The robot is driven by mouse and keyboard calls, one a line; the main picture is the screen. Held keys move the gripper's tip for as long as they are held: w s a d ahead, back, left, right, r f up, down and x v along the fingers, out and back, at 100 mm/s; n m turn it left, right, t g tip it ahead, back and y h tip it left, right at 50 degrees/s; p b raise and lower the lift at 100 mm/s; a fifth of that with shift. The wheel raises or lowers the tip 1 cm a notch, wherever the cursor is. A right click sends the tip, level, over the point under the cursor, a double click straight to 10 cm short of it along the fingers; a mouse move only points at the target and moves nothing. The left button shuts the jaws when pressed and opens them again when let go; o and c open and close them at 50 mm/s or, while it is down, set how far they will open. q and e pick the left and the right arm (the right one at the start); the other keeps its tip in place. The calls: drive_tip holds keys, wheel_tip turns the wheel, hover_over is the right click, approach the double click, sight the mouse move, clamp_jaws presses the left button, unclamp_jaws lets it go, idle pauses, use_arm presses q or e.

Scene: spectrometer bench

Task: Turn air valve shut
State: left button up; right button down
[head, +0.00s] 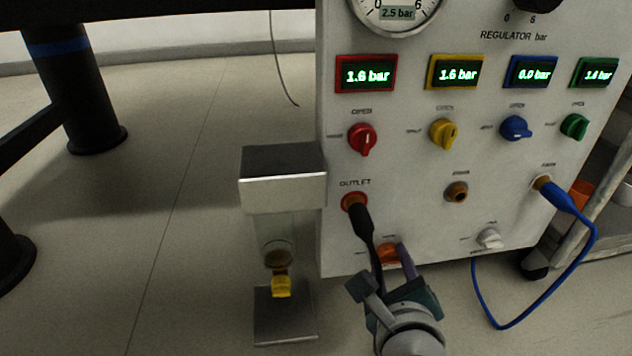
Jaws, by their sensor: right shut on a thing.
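The panel (420,215) has red (362,138), yellow (444,133), blue (515,127) and green (574,126) valve knobs, each under a display. The red and yellow displays read 1.6 bar and the blue one 0.0 bar. I cannot read which knob is labelled air. An orange knob (388,252) and a white knob (489,239) sit lower on the panel. My right gripper (393,262) comes from below and is shut on the orange knob, which its fingers and a black hose partly hide. My left gripper is not in view.
A black plug (359,213) with its hose sits in the red outlet, close by my right gripper. A blue hose (591,262) loops at the right. A grey unit with a yellow-capped bowl (281,286) hangs at the panel's left.

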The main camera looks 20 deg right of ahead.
drive_tip(key=shift+c, duration=2.2)
unclamp_jaws()
drive_tip(key=shift+s+a+r, duration=0.15)
drive_tip(key=shift+s+r, duration=0.05)
drive_tip(key=shift+s, duration=0.05)
drive_tip(key=p+v, duration=0.5)
drive_tip(key=v, duration=0.4)
drive_tip(key=shift+s, duration=0.2)
drive_tip(key=shift+a, duration=0.1)
